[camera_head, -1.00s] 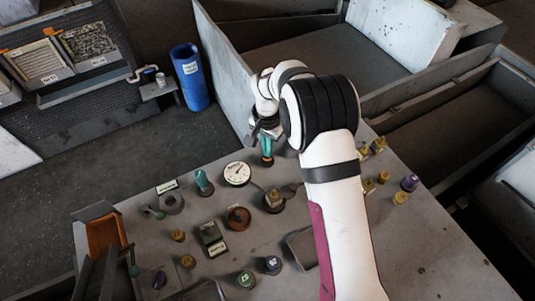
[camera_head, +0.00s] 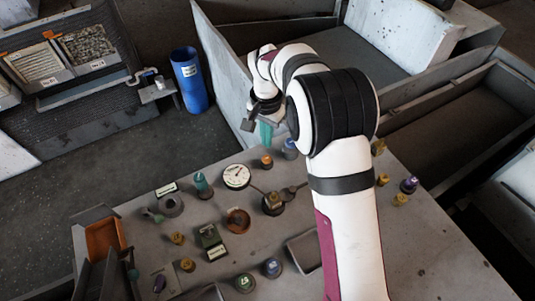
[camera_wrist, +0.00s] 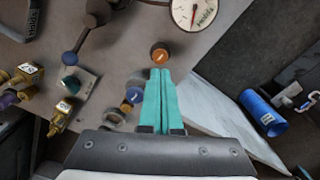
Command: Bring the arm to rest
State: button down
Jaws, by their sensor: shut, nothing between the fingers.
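My gripper (camera_head: 265,135) is over the far edge of the grey bench (camera_head: 340,222), with its teal fingers pointing down. In the wrist view my gripper (camera_wrist: 160,72) has its two fingers side by side, shut and empty. An orange-topped knob (camera_head: 266,161) stands on the bench below the fingers; in the wrist view the knob (camera_wrist: 160,53) shows just beyond the fingertips, with a gap seen in the head view. My white arm reaches in from the bottom of the head view and hides part of the bench's right side.
A dial gauge (camera_head: 236,176) and a blue-topped part (camera_head: 290,148) stand near the gripper. Several knobs and fittings cover the bench. A blue drum (camera_head: 190,78) stands on the floor behind. Grey-walled bins (camera_head: 290,45) lie beyond the bench.

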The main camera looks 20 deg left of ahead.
jog(key=s+d+r+m, duration=0.1)
jog(key=s+d+r, duration=0.7)
jog(key=d+r, duration=0.35)
jog(key=s+d+y, duration=0.1)
jog(key=s+d, duration=0.3)
jog(key=s, duration=0.6)
jog(key=s+d+m, duration=0.1)
jog(key=s+d, duration=0.3)
jog(key=s, duration=0.6)
jog(key=shift+s+d+r+m+y, duration=0.15)
jog(key=shift+s+d+m+y, duration=0.15)
jog(key=shift+d+y, duration=0.1)
